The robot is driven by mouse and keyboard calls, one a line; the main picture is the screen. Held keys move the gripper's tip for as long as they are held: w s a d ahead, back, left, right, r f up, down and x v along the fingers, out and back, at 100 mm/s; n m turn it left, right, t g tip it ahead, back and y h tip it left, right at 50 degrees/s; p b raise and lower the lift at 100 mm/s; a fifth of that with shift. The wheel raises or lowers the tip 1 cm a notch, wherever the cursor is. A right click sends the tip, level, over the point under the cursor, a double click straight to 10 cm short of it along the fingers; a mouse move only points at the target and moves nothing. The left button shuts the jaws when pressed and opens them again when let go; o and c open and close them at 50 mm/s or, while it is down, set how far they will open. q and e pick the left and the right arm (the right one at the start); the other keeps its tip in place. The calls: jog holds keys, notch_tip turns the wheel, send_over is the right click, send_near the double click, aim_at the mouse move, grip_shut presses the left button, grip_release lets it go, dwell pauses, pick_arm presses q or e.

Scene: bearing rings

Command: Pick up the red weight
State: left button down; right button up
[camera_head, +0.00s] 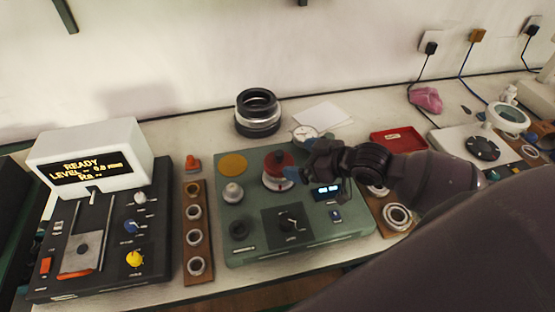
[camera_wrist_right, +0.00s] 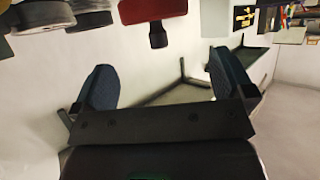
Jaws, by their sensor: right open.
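A round red-topped piece (camera_head: 279,165) with a pale lower band stands on the green instrument panel (camera_head: 235,255) in the head view; it looks like the red weight. My right gripper (camera_head: 297,172) is at its right side, very close, with a blue fingertip partly overlapping it; I cannot tell if they touch. In the right wrist view, the two dark blue fingers of my right gripper (camera_wrist_right: 160,82) are wide apart with nothing between them. A red block with a dark handle (camera_wrist_right: 155,14) shows beyond them at the top edge. My left gripper is not in view.
A display machine (camera_head: 95,165) stands at the left. A wooden strip with several rings (camera_head: 197,230) lies beside the panel. Black and silver rings (camera_head: 258,112) are stacked behind it, near a dial gauge (camera_head: 305,133). A red tray (camera_head: 398,139) lies to the right.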

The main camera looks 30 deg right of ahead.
aim_at(283, 158)
jog(key=shift+d+f+x, duration=0.1)
jog(key=shift+f+x, duration=0.05)
jog(key=shift+x, duration=1.8)
jog(key=shift+d+f+x, duration=0.1)
jog(key=shift+f+x, duration=0.05)
jog(key=shift+x, duration=1.85)
jog(key=shift+r, duration=0.1)
jog(key=c, duration=1.2)
